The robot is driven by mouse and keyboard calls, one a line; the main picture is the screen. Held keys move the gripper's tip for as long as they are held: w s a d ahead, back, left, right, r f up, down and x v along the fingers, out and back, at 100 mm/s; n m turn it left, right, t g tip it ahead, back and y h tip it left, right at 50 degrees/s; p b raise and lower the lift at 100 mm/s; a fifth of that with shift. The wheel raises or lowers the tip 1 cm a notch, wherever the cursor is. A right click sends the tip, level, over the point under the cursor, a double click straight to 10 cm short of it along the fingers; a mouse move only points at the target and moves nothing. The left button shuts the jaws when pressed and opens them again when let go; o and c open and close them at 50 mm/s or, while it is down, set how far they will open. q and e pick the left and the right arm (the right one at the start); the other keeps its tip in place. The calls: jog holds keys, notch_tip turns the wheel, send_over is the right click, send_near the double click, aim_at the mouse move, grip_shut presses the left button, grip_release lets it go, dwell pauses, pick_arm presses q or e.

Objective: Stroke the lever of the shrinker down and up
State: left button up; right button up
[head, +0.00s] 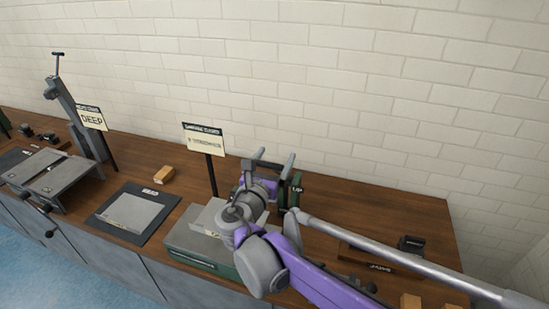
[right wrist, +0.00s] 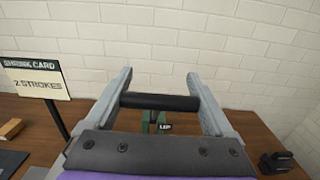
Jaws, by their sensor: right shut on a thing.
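The shrinker (head: 291,190) is a green machine on the wooden bench, mostly hidden behind my right arm in the head view. Its green body (right wrist: 151,118) and a label reading "UP" also show in the right wrist view. The lever's black crossbar handle (right wrist: 160,102) lies level between the two grey fingers of my right gripper (right wrist: 161,100). In the head view my right gripper (head: 271,163) is above the shrinker, shut on the lever handle. The rest of the lever is largely hidden. My left gripper is not in view.
The shrink card (right wrist: 38,82) reads "2 STROKES" and stands on a post left of the shrinker. A dark mat with a grey sheet (head: 134,212), a tan block (head: 163,174) and another machine (head: 73,110) stand further left. A small black item (head: 411,243) is at right.

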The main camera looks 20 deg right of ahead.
grip_shut()
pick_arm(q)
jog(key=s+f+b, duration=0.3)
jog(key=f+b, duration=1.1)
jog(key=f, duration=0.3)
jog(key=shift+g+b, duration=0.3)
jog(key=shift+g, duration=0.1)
pick_arm(e)
jog(key=s+a+f+t+h, duration=0.1)
jog(key=s+a+f+t, duration=0.1)
jog(key=f, duration=0.6)
jog(key=s+a+f+t+h, duration=0.2)
jog(key=s+a+f, duration=0.1)
jog(key=s+f, duration=0.3)
notch_tip(320, 180, down, 3)
jog(key=shift+s+a+r, duration=0.15)
jog(key=shift+s+a, duration=0.1)
jog(key=shift+a, duration=0.15)
jog(key=o, duration=1)
grip_release()
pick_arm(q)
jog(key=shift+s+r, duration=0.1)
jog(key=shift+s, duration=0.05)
pick_arm(e)
jog(key=shift+s+a+r, duration=0.1)
jog(key=shift+s, duration=0.05)
